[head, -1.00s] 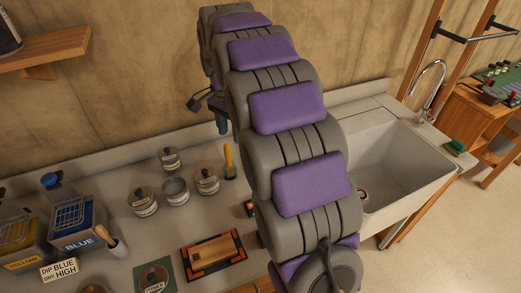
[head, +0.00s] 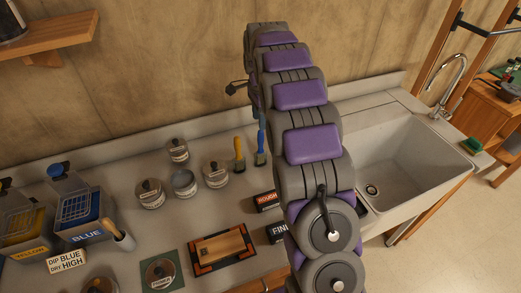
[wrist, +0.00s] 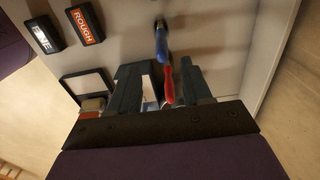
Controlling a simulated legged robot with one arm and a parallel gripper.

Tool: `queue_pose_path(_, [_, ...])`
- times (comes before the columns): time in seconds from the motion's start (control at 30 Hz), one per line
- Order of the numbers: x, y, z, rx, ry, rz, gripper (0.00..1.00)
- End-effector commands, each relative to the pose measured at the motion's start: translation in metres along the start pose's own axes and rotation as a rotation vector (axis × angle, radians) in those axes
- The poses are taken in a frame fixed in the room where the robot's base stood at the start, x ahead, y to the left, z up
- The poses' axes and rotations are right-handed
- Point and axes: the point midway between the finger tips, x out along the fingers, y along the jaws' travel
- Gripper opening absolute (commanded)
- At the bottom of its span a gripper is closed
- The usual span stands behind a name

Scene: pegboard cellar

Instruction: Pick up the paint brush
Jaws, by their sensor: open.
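A brush with a yellow handle (head: 239,155) and one with a blue handle (head: 261,148) stand side by side near the wall on the counter (head: 205,235). In the wrist view, a blue handle (wrist: 161,42) lies just beyond the fingertips, and a red handle (wrist: 169,86) shows between the two fingers. My gripper (wrist: 158,70) is open, its dark fingers apart on either side of the red handle; I see no clear contact. In the head view the fingers and the red handle are hidden behind my arm.
Boxes marked ROUGH (head: 267,201) and FINE (head: 278,233) lie left of my arm. Blue (head: 80,235) and yellow paint tubs are farther left. A sink (head: 405,160) is at right.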

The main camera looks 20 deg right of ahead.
Motion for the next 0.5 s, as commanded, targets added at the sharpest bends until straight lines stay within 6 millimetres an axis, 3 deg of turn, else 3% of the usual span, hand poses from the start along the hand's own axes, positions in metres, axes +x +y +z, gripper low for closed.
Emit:
queue_pose_path(0.03, [0.013,0.002,0.000,0.000,-0.001,0.007,0.49])
queue_pose_path(0.2, [0.040,0.001,0.000,-0.001,0.001,0.002,0.49])
queue_pose_path(0.5, [0.056,0.000,0.000,-0.001,0.001,0.000,0.49])
